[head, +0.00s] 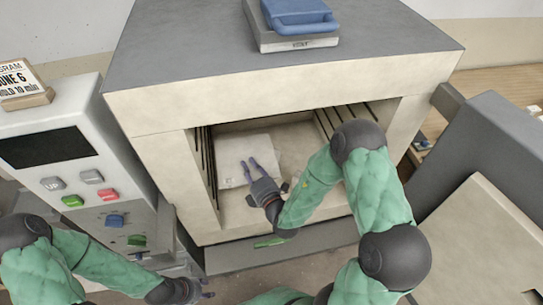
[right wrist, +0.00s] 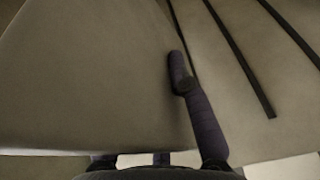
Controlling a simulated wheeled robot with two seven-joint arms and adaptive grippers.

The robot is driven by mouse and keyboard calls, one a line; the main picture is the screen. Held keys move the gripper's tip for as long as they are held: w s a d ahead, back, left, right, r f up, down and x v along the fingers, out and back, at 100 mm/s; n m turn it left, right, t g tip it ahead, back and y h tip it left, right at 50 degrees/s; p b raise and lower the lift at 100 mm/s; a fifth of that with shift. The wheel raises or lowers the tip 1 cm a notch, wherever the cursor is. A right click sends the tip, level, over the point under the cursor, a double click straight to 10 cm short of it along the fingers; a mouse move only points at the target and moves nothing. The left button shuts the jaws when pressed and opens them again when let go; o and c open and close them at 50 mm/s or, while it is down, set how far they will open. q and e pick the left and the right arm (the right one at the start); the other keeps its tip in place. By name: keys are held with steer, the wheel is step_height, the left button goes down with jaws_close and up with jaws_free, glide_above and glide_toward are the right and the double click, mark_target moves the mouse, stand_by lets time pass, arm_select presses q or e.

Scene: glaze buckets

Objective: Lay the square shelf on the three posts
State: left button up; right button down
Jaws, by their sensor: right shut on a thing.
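The square shelf (head: 236,150) is a pale flat slab inside the open kiln, left of the middle of its chamber. My right gripper (head: 251,167) reaches in from the right and is shut on the shelf. In the right wrist view the shelf (right wrist: 95,80) fills the left side, and one dark finger (right wrist: 195,100) lies along its right edge. The three posts cannot be made out clearly, nor whether the shelf touches them. My left gripper (head: 205,294) is low in the head view, outside the kiln. Its fingers are too small to judge.
The kiln (head: 150,105) has side walls with dark grooves close around my right arm. Its door (head: 490,235) stands open at the right. A control box (head: 75,150) with buttons stands at the left. A green object (head: 270,242) lies at the kiln's front edge.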

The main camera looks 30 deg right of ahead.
mark_target(272, 161)
steer(key=shift+w+d+r, duration=0.1)
steer(key=shift+w+d, duration=0.1)
steer(key=shift+d, duration=0.1)
steer(key=d+f+b, duration=0.1)
steer(key=d, duration=0.1)
steer(key=d+f+b, duration=0.1)
steer(key=d, duration=0.2)
steer(key=w+d+f+b, duration=0.1)
steer(key=d, duration=0.2)
steer(key=shift+w+d+f, duration=0.1)
steer(key=shift+d+f, duration=0.05)
steer(key=shift+f, duration=0.2)
steer(key=d+f+b, duration=0.4)
steer(key=d+f, duration=0.1)
steer(key=f, duration=0.4)
steer(key=shift+w, duration=0.35)
steer(key=shift+f, duration=0.4)
steer(key=c, duration=1.1)
jaws_free()
steer(key=shift+s+f, duration=0.1)
steer(key=shift+c, duration=0.2)
